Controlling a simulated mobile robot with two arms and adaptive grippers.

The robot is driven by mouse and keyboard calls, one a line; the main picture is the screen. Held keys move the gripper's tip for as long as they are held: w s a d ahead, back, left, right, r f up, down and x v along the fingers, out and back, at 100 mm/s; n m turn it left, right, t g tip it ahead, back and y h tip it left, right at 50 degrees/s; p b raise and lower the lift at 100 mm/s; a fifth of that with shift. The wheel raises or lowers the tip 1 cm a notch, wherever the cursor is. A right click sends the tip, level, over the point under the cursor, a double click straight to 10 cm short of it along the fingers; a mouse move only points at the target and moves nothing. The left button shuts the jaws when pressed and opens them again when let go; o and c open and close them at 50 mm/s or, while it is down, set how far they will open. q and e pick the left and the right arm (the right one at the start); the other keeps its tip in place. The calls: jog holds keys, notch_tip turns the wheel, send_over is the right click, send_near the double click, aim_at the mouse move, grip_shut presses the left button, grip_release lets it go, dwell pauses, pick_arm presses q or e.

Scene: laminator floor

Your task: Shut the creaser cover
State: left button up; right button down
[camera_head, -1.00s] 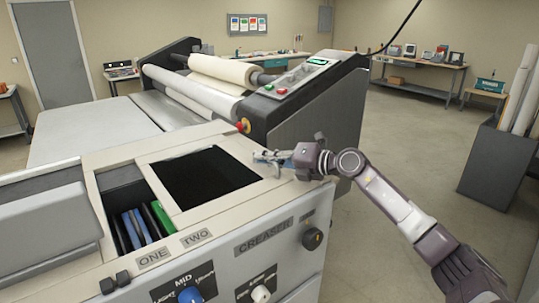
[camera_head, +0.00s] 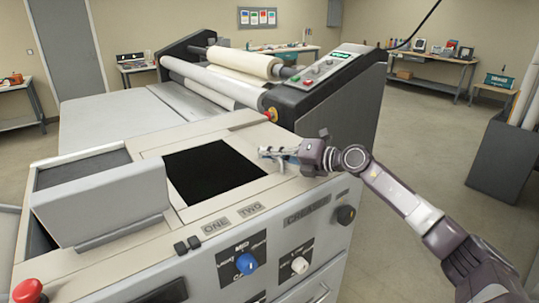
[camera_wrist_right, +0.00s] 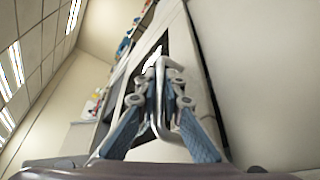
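The creaser cover (camera_head: 173,208) is a beige frame around a dark square panel (camera_head: 215,170) on top of the creaser (camera_head: 285,225), seen in the head view. It lies flat, beside the raised grey block, over the place where the slots were seen. My right gripper (camera_head: 268,153) is at the cover's right side. In the right wrist view its fingers (camera_wrist_right: 158,92) are close together around a thin bright metal bar, which looks like the cover's handle; the contact is partly hidden. My left gripper is not in view.
The grey block (camera_head: 100,205) stands left of the cover. A red button (camera_head: 28,291) is at the lower left; blue (camera_head: 246,263) and white (camera_head: 300,265) knobs are on the front. The laminator rollers (camera_head: 215,80) are behind. Floor (camera_head: 420,140) is open at right.

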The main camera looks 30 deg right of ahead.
aim_at(292, 174)
jog(key=c, duration=2.3)
grip_release()
jog(key=shift+a+f, duration=0.15)
jog(key=shift+a, duration=0.15)
jog(key=shift+s, duration=0.1)
jog(key=shift+s+d+r, duration=0.2)
jog(key=shift+s+d, duration=0.3)
jog(key=shift+s, duration=0.05)
jog(key=v, duration=0.6)
jog(key=shift+s, duration=0.3)
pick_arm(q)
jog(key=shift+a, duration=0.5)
pick_arm(e)
jog(key=shift+v, duration=2)
jog(key=shift+r, duration=0.2)
